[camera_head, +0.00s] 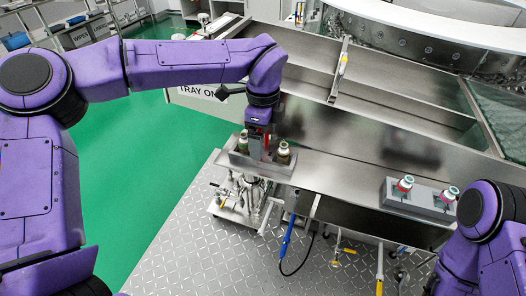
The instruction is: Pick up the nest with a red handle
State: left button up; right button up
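My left gripper points down over the middle of this nest, between the two vials. Its fingers are small and partly hidden, so I cannot tell whether they are shut on the red part. My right arm is at the lower right edge; its gripper is not in view.
Steel troughs (385,100) lie behind. Pipes and a blue-handled hose (287,241) hang below the ledge's front edge.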

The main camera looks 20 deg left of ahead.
pick_arm(q)
jog(key=c, duration=1.4)
jog(key=shift+r, duration=0.1)
